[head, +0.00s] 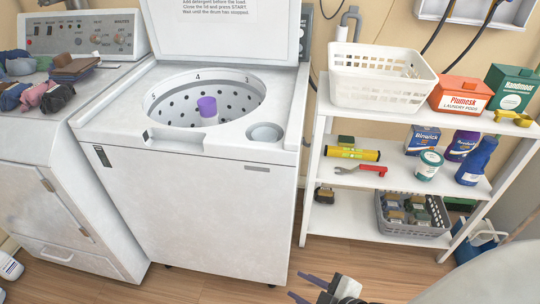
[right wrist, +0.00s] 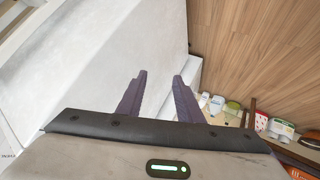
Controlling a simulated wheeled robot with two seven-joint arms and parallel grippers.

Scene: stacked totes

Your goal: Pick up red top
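A pile of clothes lies on the top of the dryer-like machine at the far left in the head view. In it are a pinkish-red folded garment (head: 56,97), a brown garment (head: 76,68) and several dark and blue ones. I cannot tell for certain which one is the red top. My right gripper (head: 306,288) is low at the bottom centre, in front of the washer and far from the clothes. Its two fingers are apart and empty, as the right wrist view (right wrist: 160,78) also shows. My left gripper is not in view.
The white washer (head: 215,215) stands open, with a purple agitator (head: 207,107) in its drum. At right, a white shelf (head: 385,180) holds a white basket (head: 380,92), a red box (head: 460,95), a green box (head: 512,88), bottles and tools. Wooden floor is clear before the washer.

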